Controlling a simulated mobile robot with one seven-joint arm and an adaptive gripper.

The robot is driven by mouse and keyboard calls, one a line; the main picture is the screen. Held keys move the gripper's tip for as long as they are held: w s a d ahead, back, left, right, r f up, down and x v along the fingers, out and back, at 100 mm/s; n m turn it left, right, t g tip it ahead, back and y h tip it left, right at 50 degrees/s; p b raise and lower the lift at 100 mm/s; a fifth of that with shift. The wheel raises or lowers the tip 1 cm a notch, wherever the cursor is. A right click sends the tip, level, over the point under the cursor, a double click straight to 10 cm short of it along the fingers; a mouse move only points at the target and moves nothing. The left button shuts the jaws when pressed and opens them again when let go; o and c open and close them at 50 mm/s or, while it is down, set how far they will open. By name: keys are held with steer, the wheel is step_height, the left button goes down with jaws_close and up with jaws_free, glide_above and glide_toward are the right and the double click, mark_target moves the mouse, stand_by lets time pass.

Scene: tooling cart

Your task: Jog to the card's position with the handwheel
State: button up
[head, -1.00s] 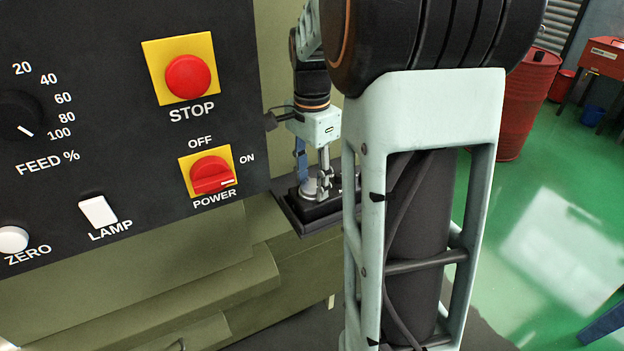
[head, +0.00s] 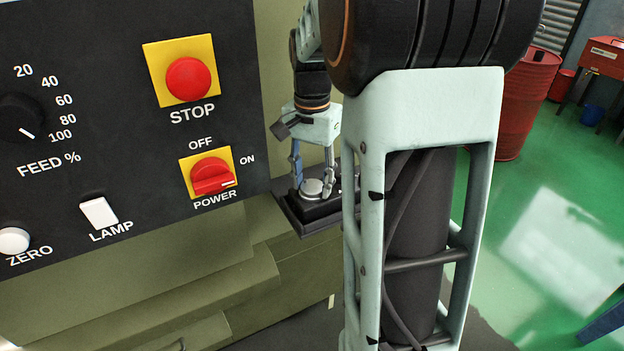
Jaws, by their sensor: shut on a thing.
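A black handwheel box sits on a dark shelf (head: 300,222) at the right edge of the control panel. The silver handwheel (head: 312,187) on top of it shows between the fingers. My gripper (head: 313,190) points down and is shut on the handwheel, one finger on each side of it. My own arm column hides the right part of the box. The card and any position display are not in view.
The black panel (head: 110,120) carries a red STOP button (head: 188,78), a red POWER switch (head: 211,175) turned toward ON, a FEED dial (head: 22,116), a LAMP switch (head: 98,212) and a ZERO button (head: 13,240). A red barrel (head: 526,105) stands on the green floor at right.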

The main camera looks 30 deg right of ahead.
mark_target(313, 186)
steer(key=n, duration=0.4)
steer(key=shift+n, duration=2.5)
steer(key=o, duration=1.2)
steer(key=shift+c, duration=0.2)
step_height(313, 186, up, 12)
